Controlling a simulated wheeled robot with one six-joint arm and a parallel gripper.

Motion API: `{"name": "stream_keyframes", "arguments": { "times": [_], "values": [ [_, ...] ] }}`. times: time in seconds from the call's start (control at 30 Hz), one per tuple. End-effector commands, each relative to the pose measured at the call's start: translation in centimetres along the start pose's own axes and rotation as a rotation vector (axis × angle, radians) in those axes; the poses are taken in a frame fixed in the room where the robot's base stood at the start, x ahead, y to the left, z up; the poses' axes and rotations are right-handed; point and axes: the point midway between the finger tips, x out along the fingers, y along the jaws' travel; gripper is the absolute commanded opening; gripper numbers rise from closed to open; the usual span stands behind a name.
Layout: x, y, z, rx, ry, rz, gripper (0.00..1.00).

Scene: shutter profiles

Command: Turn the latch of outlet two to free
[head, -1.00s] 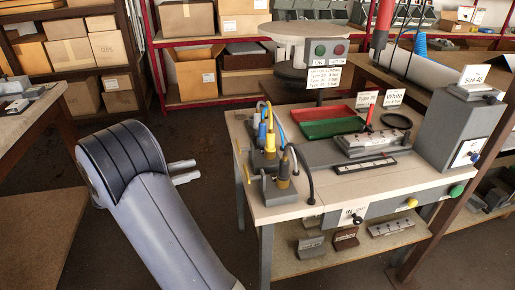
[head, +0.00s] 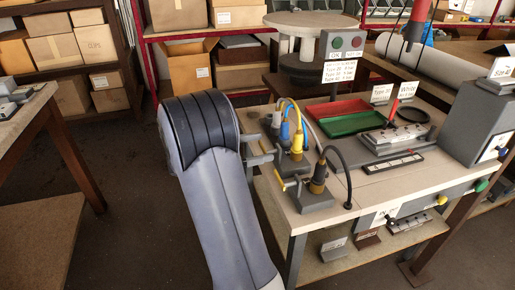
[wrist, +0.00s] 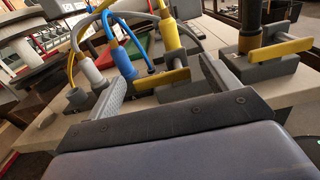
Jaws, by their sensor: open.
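A row of outlets with cabled plugs stands on the bench's left end: a white plug (wrist: 90,72), a blue plug (wrist: 118,58), a yellow plug (wrist: 170,30) and a dark plug with a brass collar (head: 318,178). I cannot read outlet numbers. A yellow latch lever (wrist: 162,78) sticks out low in front of the blue and yellow plugs. Another yellow lever (wrist: 280,48) lies across the dark plug's block. My gripper (wrist: 163,90) is open and empty. Its fingers point at the outlets, with the first lever showing between them. In the head view my gripper (head: 262,154) is by the bench's left edge.
The bench top (head: 335,210) is bare in front of the dark plug. Red and green trays (head: 352,123) and a grey fixture (head: 395,138) lie behind. A sign post (head: 340,70) and a grey box (head: 475,125) stand further back and right. Cables arch above the plugs.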

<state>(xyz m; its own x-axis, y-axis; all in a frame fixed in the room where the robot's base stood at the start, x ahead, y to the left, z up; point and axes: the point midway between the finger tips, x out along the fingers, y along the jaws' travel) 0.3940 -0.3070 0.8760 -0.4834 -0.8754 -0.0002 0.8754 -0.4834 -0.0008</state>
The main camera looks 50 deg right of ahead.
Motion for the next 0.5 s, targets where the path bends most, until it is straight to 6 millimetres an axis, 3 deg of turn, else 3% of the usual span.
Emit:
{"name": "stream_keyframes", "arguments": {
  "times": [0.27, 0.5],
  "values": [
    [0.21, 0.02, 0.03, 0.000, 0.000, 0.001, 0.83],
    [0.19, 0.02, 0.03, 0.001, 0.000, 0.001, 0.65]
  ]
}}
